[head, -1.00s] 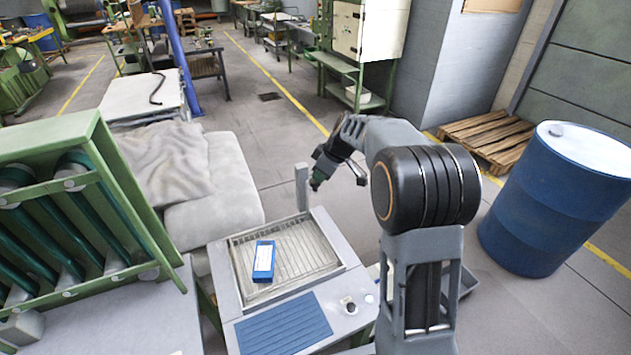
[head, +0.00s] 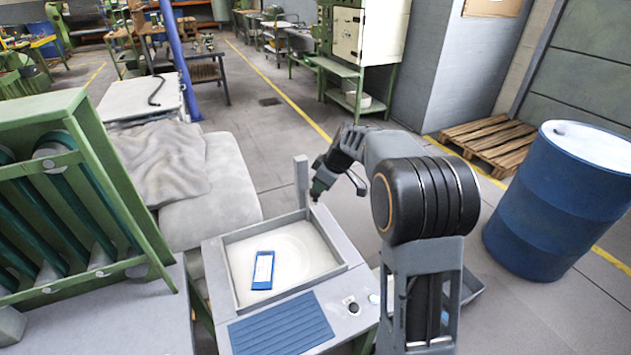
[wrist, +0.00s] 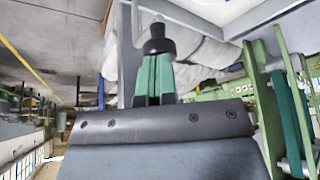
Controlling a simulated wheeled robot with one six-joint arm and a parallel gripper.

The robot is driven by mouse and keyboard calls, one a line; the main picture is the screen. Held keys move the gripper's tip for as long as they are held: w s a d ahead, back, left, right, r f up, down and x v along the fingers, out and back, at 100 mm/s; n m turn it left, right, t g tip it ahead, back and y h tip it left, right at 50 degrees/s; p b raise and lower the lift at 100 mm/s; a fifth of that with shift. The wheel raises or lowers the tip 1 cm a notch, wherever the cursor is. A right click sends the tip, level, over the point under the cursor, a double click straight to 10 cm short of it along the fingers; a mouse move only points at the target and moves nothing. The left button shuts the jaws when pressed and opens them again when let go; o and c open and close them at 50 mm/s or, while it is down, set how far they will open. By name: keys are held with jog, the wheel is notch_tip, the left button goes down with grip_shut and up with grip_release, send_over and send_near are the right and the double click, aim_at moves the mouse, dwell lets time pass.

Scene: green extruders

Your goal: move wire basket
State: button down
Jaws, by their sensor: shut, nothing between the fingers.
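No wire basket can be made out in the current views. The grey-framed tray (head: 232,272) on the workstation shows a smooth pale floor, with a blue and white box (head: 263,270) lying on it. My gripper (head: 316,194) is shut and empty, just right of an upright grey post (head: 301,183) at the tray's back edge. In the wrist view my gripper (wrist: 158,45) shows as green fingers closed together with a dark tip, beside a grey upright. Part of the pale tray (wrist: 210,12) shows above it.
A ribbed blue mat (head: 280,325) lies in front of the tray. A green rack (head: 75,190) stands at left, a cloth-covered grey block (head: 205,180) behind. A blue drum (head: 560,205) and wooden pallet (head: 490,140) are at right. The floor behind the post is open.

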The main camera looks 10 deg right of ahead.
notch_tip(320, 180, down, 3)
jog(key=shift+r+b, duration=0.1)
jog(key=shift+b, duration=0.8)
jog(key=shift+r, duration=0.2)
jog(key=shift+s+d+r+b, duration=0.15)
jog(key=shift+s+d+r, duration=0.1)
jog(key=shift+s+d, duration=0.3)
jog(key=shift+s+d+r+b, duration=0.15)
jog(key=shift+s+d+r, duration=0.2)
jog(key=shift+d, duration=0.3)
jog(key=v, duration=1.3)
jog(key=shift+r, duration=0.3)
jog(key=shift+s+d, duration=0.1)
